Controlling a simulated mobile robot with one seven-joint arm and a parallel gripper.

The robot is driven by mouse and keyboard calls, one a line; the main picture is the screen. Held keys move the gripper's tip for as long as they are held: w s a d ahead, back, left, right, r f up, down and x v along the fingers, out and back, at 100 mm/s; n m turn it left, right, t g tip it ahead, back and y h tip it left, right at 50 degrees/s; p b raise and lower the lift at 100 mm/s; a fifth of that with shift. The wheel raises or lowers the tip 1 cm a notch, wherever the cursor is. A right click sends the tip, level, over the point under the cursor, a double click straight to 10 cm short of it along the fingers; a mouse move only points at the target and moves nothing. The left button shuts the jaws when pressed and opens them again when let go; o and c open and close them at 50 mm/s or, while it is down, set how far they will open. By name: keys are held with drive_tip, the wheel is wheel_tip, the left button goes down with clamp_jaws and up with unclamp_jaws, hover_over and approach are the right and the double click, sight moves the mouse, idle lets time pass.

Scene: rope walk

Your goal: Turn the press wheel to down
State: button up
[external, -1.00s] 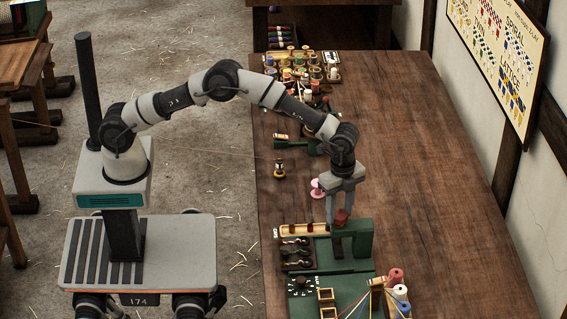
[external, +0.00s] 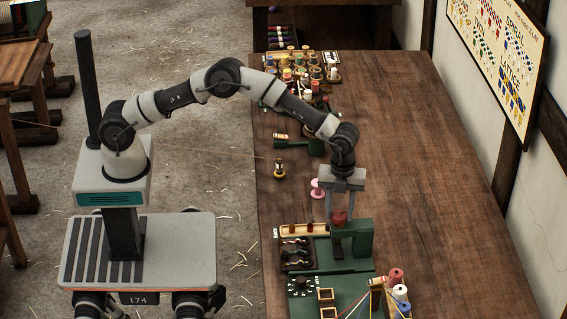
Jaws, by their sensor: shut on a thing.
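The green press (external: 362,242) stands near the front of the bench, with a small red wheel (external: 340,217) at its top. My gripper (external: 341,214) points straight down over the press and is shut on the red wheel, one finger on each side. The fingers partly hide the wheel, and any mark of its up or down setting is too small to read.
A pink spool (external: 317,189) stands just behind the press. A tray with dark hooks (external: 296,252) lies to its left, and a dial plate (external: 302,284) and red, white and blue thread cones (external: 400,292) are in front. The bench's right side is clear.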

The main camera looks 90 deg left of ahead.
sight(341, 216)
drive_tip(key=shift+r, duration=0.1)
idle(0.4)
drive_tip(key=o, duration=1.1)
drive_tip(key=shift+c, duration=0.2)
wheel_tip(341, 216, up, 17)
drive_tip(key=shift+r, duration=0.2)
